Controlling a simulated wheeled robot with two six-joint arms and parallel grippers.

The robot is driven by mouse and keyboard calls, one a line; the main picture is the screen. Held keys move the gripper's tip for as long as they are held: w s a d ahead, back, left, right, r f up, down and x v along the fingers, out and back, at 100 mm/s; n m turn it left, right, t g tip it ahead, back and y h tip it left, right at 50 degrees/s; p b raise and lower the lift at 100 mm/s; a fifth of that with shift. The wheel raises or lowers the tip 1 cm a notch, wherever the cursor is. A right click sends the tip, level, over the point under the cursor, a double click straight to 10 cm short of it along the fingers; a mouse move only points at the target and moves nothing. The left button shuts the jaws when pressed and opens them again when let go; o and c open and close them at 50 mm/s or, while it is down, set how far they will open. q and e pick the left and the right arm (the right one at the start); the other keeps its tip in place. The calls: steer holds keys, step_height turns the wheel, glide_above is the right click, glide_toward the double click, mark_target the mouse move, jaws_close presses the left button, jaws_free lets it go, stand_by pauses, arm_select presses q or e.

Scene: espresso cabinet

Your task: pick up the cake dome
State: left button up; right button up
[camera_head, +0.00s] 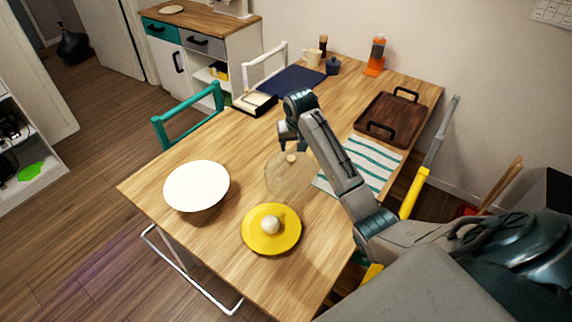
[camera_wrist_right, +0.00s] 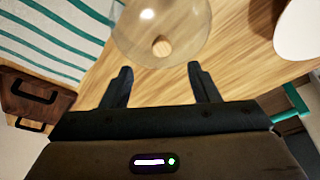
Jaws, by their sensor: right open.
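The cake dome (camera_head: 278,182) is a clear glass dome with a round wooden knob on top. It stands on the wooden table, near the middle, between a white plate and a striped cloth. It also shows at the top of the right wrist view (camera_wrist_right: 185,25), with its knob just beyond my fingertips. My right gripper (camera_head: 288,138) is above and behind the dome in the head view. In the right wrist view its two fingers (camera_wrist_right: 159,75) are apart with nothing between them. My left gripper is not in view.
A yellow plate (camera_head: 257,240) with a pale ball on it is in front of the dome. A white plate (camera_head: 196,186) is to the left. A striped cloth (camera_head: 375,165) and a dark wooden tray (camera_head: 392,118) lie to the right. The table's front left is bare.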

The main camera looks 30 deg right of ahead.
steer(key=p, duration=0.1)
glide_above(291, 158)
steer(key=s, duration=0.2)
steer(key=f, duration=0.4)
steer(key=shift+s+a+f, duration=0.1)
steer(key=shift+a+f, duration=0.2)
steer(key=shift+f, duration=0.1)
steer(key=shift+w+f+p, duration=0.25)
steer(key=shift+f+p, duration=0.25)
steer(key=shift+p, duration=0.25)
steer(key=p+x, duration=0.1)
steer(key=x, duration=0.2)
steer(key=shift+w, duration=0.15)
steer(key=shift+w+f, duration=0.1)
steer(key=shift+f, duration=0.35)
jaws_close()
